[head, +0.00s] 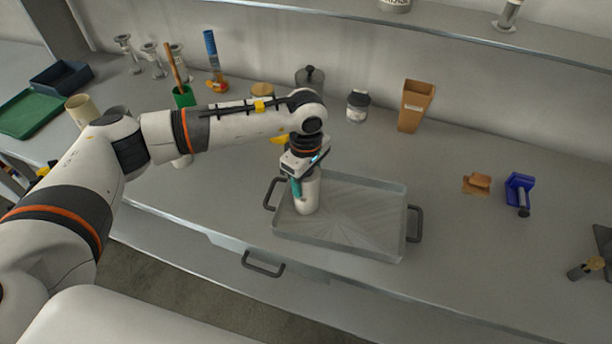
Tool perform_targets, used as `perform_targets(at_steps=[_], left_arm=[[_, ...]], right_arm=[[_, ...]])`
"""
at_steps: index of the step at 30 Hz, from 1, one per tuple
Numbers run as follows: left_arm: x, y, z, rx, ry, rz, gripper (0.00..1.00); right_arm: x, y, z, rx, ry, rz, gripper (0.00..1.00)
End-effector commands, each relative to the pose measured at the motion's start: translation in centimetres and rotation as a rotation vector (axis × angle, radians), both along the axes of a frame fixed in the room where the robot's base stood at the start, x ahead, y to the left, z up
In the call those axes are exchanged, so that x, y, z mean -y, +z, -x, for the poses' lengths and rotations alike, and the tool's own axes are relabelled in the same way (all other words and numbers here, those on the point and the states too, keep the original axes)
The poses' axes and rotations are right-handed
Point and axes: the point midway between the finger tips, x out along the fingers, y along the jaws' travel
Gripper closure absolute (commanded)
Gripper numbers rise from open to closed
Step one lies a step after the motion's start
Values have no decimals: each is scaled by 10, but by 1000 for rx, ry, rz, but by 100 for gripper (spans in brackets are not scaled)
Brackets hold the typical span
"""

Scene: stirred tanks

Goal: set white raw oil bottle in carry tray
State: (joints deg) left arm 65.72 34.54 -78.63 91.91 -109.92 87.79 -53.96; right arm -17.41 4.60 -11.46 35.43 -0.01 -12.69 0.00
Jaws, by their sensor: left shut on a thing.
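The white raw oil bottle (308,194) stands upright over the left end of the carry tray (384,247) in the head view. Whether its base touches the tray floor I cannot tell. The tray is a shallow grey metal tray with dark handles at both ends, on the counter near its front edge. My left gripper (298,186) points down and is shut on the bottle's upper part, which it partly hides. The rest of the tray looks empty. My right gripper is not in view.
A brown bin (415,105), a dark-lidded jar (358,106) and a dark pot (309,78) stand along the back wall. A blue holder (519,190) and a brown block (477,183) lie right of the tray. The counter between is clear.

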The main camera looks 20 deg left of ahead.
Motion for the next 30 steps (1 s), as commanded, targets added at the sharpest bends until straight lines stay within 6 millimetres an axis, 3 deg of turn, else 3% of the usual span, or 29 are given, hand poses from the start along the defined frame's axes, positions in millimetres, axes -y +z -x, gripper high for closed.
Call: perform_targets(at_steps=[5,6,10,22,30], left_arm=[[0,-3,0,2,0,2,82],[0,-4,0,0,0,0,47],[0,-2,0,0,0,0,26],[0,4,0,2,0,1,26],[0,56,-1,5,-1,1,26]], right_arm=[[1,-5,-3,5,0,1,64],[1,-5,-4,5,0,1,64],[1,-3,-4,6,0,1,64],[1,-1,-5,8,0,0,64],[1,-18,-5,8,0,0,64]])
